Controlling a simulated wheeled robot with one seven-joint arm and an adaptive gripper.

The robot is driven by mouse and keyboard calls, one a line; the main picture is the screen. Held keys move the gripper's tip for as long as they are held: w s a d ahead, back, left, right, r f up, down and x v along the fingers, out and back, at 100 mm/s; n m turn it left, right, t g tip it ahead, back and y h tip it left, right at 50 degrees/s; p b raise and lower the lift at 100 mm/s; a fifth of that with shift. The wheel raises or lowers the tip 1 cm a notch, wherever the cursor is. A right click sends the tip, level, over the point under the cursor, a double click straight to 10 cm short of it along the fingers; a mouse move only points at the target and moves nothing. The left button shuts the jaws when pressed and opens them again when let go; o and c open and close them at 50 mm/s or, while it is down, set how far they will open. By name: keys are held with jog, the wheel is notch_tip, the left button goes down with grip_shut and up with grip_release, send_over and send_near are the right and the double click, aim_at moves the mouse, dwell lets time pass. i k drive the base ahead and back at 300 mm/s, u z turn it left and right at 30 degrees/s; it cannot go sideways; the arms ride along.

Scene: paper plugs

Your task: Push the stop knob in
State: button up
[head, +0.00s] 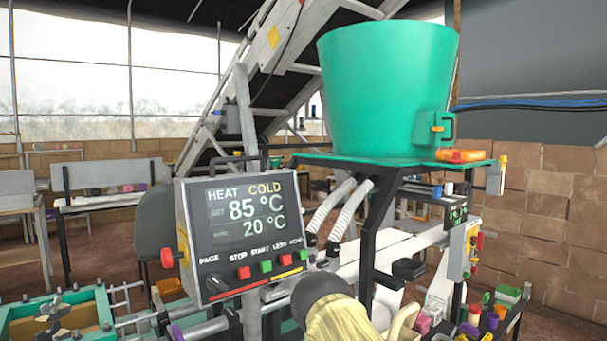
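A control box (243,238) with a dark screen stands left of the middle in the head view. A red mushroom-shaped knob (167,257) on a yellow base sticks out from its left side. On the front, a red button (243,272) sits under the word STOP. I cannot tell from this view how far either is pressed in. I cannot make out my gripper's fingers in this view, and nothing is seen touching the knob or the button.
A black dial and more red and green buttons line the box front. A dark rounded cap and tan part, possibly my arm, rise at bottom middle. A large green tub (385,88) stands on a frame behind. A green-framed machine (18,322) is at lower left.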

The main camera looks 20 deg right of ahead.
aim_at(168, 258)
jog(key=z, duration=1)
jog(key=k, duration=0.55)
jog(key=u, duration=0.6)
jog(key=i, duration=0.85)
jog(key=z, duration=0.2)
jog(key=k, duration=0.55)
jog(key=u, duration=0.55)
jog(key=i, duration=0.5)
jog(key=u, duration=0.05)
